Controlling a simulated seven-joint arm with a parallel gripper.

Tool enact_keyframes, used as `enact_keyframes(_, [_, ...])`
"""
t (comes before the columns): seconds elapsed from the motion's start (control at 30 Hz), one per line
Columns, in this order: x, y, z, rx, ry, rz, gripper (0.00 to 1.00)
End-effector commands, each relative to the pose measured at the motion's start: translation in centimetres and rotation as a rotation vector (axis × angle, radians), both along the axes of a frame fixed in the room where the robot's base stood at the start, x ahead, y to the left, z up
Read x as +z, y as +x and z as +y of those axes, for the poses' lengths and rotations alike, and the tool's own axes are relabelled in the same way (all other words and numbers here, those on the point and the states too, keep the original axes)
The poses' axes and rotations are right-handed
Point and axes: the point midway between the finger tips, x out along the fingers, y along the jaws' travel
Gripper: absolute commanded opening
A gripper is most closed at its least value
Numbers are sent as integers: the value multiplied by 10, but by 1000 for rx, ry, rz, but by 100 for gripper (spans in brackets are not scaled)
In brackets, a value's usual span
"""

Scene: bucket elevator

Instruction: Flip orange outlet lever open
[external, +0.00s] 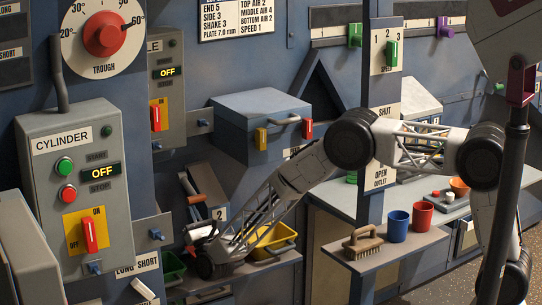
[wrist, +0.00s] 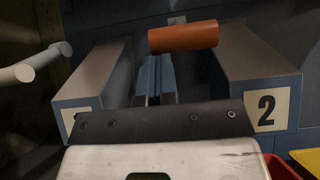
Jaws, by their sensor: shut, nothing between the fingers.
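The orange lever handle (wrist: 183,37) is a short cylinder lying crosswise at the top middle of the wrist view. My gripper (wrist: 157,62) is shut and empty. Its two blue-grey fingers lie side by side and point toward the handle, with the tips close below its left part in the picture. I cannot tell whether they touch it. In the external view my arm reaches down left to this outlet, and the fingertips are hard to make out.
Grey blocks flank my fingers, the right one bearing a number 2 label (wrist: 266,107). A pale rod (wrist: 35,64) juts in at left. A yellow bin (external: 274,241) and a green bin (external: 172,267) are near my wrist. A shelf with a brush (external: 362,243) is to the right.

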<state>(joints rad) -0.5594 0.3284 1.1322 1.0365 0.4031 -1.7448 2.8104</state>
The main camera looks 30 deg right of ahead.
Motion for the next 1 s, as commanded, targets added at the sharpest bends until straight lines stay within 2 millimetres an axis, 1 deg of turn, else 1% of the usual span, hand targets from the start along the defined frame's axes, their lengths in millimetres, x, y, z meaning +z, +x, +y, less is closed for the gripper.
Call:
enact_keyframes(0.03, [9, 2, 0, -1, 5, 15, 0])
enact_keyframes(0.5, [31, -6, 0, -1, 8, 179, 0])
enact_keyframes(0.83, [47, -11, 0, -1, 8, 175, 0])
enact_keyframes(1.0, [55, -14, 0, -1, 6, 245, 0])
